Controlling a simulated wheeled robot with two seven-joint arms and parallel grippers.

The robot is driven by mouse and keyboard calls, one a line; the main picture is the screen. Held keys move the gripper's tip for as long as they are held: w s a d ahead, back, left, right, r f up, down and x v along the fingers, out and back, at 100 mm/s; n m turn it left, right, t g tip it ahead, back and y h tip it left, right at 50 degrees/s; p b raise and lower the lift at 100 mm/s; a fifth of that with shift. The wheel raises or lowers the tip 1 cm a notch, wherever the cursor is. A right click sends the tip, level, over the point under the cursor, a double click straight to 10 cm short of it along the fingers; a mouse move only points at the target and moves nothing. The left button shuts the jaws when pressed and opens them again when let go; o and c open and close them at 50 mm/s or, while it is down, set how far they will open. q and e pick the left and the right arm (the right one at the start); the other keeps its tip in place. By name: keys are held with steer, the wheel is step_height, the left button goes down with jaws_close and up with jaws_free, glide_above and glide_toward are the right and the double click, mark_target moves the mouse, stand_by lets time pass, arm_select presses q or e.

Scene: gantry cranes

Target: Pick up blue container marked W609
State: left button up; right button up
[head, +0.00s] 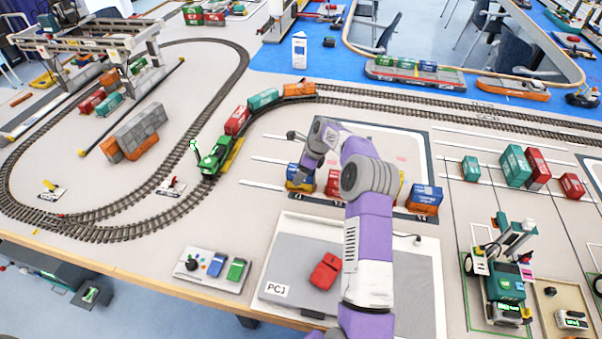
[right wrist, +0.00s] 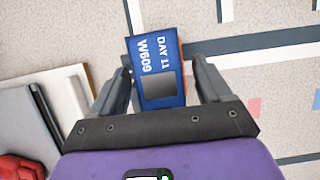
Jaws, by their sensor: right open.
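The blue container marked W609 (right wrist: 158,48) shows in the right wrist view, with "DAY 11" beside the mark, a grey panel and a strip of orange on its side. My right gripper (right wrist: 160,72) is open, with one finger on each side of the container; I cannot tell whether either finger touches it. In the head view a blue container (head: 299,184) stands below my right wrist, partly hidden by it. My left gripper is in neither view.
A red container (head: 333,184) stands close to the right of the blue one, and another blue container (head: 425,196) stands beyond my forearm. A grey pad (head: 300,250) with a red block (head: 326,271) lies nearer. Railway track (head: 400,97) with a green train (head: 215,157) runs behind.

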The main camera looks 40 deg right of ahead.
steer(key=c, duration=1.1)
